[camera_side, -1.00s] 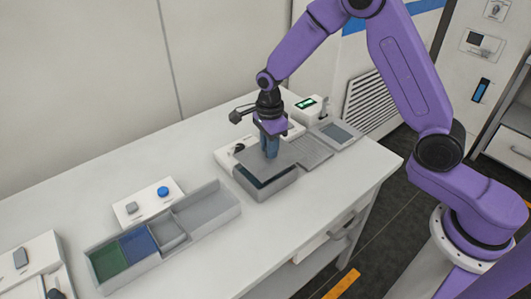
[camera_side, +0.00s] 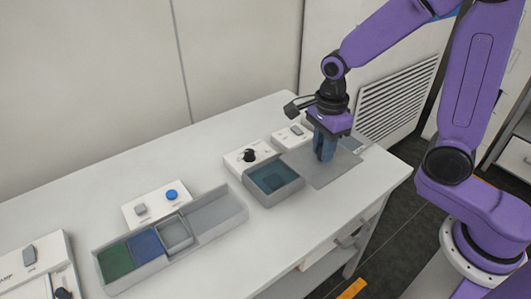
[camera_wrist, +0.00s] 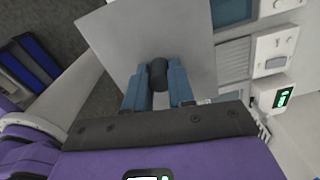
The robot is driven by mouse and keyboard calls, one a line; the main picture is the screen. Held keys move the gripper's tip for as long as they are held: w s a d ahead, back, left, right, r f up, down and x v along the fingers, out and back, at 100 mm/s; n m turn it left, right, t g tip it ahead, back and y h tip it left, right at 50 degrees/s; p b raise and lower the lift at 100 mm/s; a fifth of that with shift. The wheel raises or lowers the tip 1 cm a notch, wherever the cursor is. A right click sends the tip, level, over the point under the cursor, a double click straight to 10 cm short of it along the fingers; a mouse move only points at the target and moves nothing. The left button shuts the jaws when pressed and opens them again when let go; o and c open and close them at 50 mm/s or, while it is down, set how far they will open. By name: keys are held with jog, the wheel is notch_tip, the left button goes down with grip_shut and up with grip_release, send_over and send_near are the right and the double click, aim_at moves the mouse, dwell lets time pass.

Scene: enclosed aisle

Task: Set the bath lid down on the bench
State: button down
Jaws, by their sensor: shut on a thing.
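My gripper (camera_side: 325,155) is shut on the dark knob (camera_wrist: 158,73) of the bath lid, a flat grey plate (camera_side: 325,178). In the wrist view the plate (camera_wrist: 120,40) spreads out beyond my blue fingers (camera_wrist: 158,82). The lid looks level, right of the bath, above or on the bench area where a ridged grey pad lay. I cannot tell whether it touches the surface. The bath (camera_side: 288,190) is an open grey box with blue-green inside. The white bench (camera_side: 230,262) carries it.
A long grey tray (camera_side: 225,212) with green, blue and grey compartments lies left of the bath. A white box with a black dial (camera_side: 248,155) stands behind the bath. A panel with a blue button (camera_side: 171,195) is further left. The bench's front edge is near the lid.

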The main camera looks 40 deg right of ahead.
aim_at(335, 168)
jog(key=shift+s+f, duration=0.1)
jog(key=shift+s, duration=0.05)
jog(key=shift+s+f, duration=0.3)
jog(key=shift+s, duration=0.35)
jog(key=shift+s+f, duration=0.35)
jog(key=shift+s, duration=0.35)
jog(key=shift+s+f, duration=0.3)
jog(key=shift+s, duration=0.35)
jog(key=s+d+f, duration=0.1)
jog(key=s+f, duration=0.1)
jog(key=s, duration=0.8)
jog(key=shift+s+d+f, duration=0.2)
jog(key=shift+f, duration=0.05)
jog(key=shift+w, duration=0.1)
jog(key=shift+w+a+f, duration=0.75)
jog(key=shift+w+f, duration=0.95)
jog(key=shift+w, duration=0.5)
jog(key=shift+w+a+f, duration=0.8)
jog(key=shift+w+f, duration=0.85)
jog(key=shift+w, duration=0.5)
jog(key=shift+w+a+f, duration=0.75)
jog(key=shift+w+f, duration=0.95)
jog(key=shift+w, duration=0.5)
jog(key=shift+f, duration=1.5)
jog(key=shift+f, duration=0.1)
